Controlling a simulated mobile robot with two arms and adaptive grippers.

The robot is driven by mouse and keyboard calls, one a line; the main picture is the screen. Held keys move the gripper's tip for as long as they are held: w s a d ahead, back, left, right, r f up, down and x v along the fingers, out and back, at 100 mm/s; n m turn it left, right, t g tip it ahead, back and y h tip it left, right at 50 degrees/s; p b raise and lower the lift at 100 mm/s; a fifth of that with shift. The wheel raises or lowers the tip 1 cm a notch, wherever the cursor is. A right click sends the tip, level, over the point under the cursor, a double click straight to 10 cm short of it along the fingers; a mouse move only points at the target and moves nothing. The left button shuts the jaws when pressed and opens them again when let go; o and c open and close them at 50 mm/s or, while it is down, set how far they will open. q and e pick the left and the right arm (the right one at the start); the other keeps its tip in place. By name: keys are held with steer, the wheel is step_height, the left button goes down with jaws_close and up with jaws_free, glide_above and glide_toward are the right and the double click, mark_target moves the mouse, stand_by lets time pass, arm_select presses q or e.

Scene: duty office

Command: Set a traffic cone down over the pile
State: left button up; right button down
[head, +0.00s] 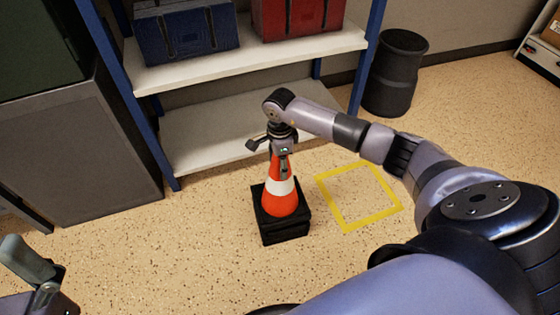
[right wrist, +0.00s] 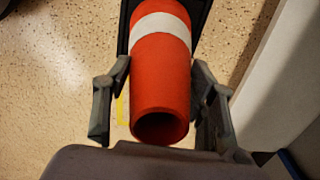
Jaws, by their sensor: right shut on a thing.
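An orange traffic cone (head: 281,199) with a white band stands upright below my right gripper (head: 281,164). My right gripper is shut on its upper part; in the right wrist view a finger lies on each side of the orange cone (right wrist: 160,85), near its open top. The black base (head: 286,230) looks thick and layered, as of stacked cones. I cannot tell where the held cone ends and the pile begins, or whether a gap is between them. My left gripper (head: 42,273) shows only partly at the lower left, away from the cone.
A yellow square outline (head: 345,226) lies empty on the floor right of the cone. Behind stands a blue-posted shelf (head: 190,72) with blue (head: 187,35) and red (head: 295,18) cases. A black bin (head: 396,75) stands at the back right, a grey cabinet (head: 85,150) at left.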

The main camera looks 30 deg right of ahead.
stand_by(0.3)
steer(key=c, duration=1)
jaws_free()
steer(key=o, duration=0.4)
steer(key=shift+f, duration=0.1)
step_height(320, 180, up, 12)
